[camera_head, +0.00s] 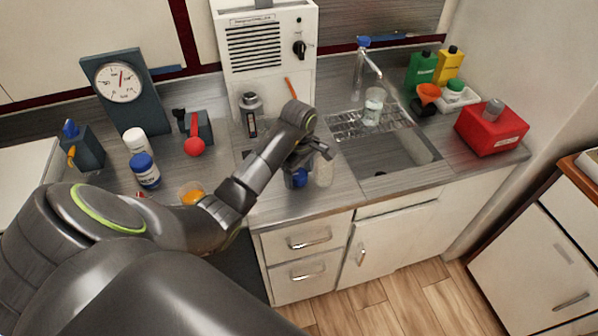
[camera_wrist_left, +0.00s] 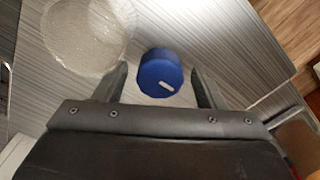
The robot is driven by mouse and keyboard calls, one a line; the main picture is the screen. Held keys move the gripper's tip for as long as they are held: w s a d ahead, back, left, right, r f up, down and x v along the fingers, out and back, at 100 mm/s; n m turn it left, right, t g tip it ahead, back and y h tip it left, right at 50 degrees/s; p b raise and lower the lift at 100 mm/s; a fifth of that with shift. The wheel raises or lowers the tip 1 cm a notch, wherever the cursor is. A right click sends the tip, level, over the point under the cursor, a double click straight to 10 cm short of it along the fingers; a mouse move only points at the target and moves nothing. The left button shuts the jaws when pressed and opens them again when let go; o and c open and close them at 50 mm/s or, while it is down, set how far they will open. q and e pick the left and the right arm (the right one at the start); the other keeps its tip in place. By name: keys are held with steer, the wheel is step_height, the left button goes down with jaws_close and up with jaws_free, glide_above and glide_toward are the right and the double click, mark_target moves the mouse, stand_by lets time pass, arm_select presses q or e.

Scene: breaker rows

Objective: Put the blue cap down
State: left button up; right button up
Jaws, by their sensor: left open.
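The blue cap (camera_wrist_left: 160,73) is round with a small white mark on it. In the left wrist view it sits between the two spread fingers of my left gripper (camera_wrist_left: 160,85), with a gap on each side. In the head view the blue cap (camera_head: 298,179) shows just below my left gripper (camera_head: 310,160), on or very near the metal counter (camera_head: 335,196) close to its front edge. The exact contact under the cap is hidden. My left gripper is open. My right gripper is not in either view.
A clear, round vessel (camera_wrist_left: 90,35) stands close beside the cap; it also shows in the head view (camera_head: 324,172). The sink (camera_head: 385,158) is to the right.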

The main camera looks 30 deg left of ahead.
mark_target(299, 173)
arm_select(q)
steer(key=shift+w+r, duration=0.1)
steer(key=shift+r, duration=0.25)
step_height(299, 173, up, 4)
steer(key=shift+r+p, duration=0.1)
steer(key=shift+p, duration=0.2)
step_height(299, 173, up, 7)
steer(key=p, duration=0.7)
steer(key=shift+r, duration=0.15)
